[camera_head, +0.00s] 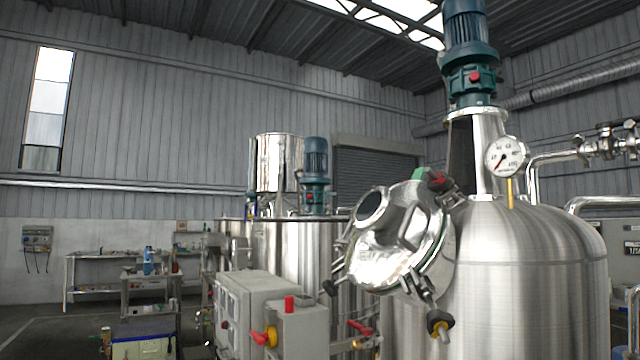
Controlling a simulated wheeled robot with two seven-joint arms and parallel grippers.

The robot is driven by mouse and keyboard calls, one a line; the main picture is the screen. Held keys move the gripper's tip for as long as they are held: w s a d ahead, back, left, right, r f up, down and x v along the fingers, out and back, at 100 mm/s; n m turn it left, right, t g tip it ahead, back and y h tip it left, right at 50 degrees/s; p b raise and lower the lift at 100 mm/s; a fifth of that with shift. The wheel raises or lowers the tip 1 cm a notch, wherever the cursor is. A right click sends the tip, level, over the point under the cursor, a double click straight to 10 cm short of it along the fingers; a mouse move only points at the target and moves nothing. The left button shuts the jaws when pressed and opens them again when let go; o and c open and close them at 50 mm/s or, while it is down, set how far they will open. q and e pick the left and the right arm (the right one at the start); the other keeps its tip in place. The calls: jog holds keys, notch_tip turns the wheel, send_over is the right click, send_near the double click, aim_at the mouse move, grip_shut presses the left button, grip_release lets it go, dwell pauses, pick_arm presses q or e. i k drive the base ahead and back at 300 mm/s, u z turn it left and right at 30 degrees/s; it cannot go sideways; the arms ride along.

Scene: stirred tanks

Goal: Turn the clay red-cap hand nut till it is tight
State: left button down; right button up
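A steel tank (535,265) fills the right side of the head view. Its round manway lid (395,245), with a glass port, is tilted on the tank's left shoulder. A dark hand nut with a red cap (438,180) is at the lid's top right; its thread and seating are too small to make out. A green-capped one (418,174) is just left of it. A yellow-capped hand nut (438,322) hangs at the lid's lower right, and a dark one (330,287) is at its lower left. Neither of my grippers is in view.
A pressure gauge (504,156) and a motor (469,50) rise above the tank. A grey control box (255,305) with red handles stands left of the lid. Other tanks (290,240) and a workbench (110,270) stand behind. Floor shows at lower left.

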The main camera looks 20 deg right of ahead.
aim_at(443, 183)
jog(key=u, duration=0.75)
jog(key=i, duration=2.75)
jog(key=z, duration=3.6)
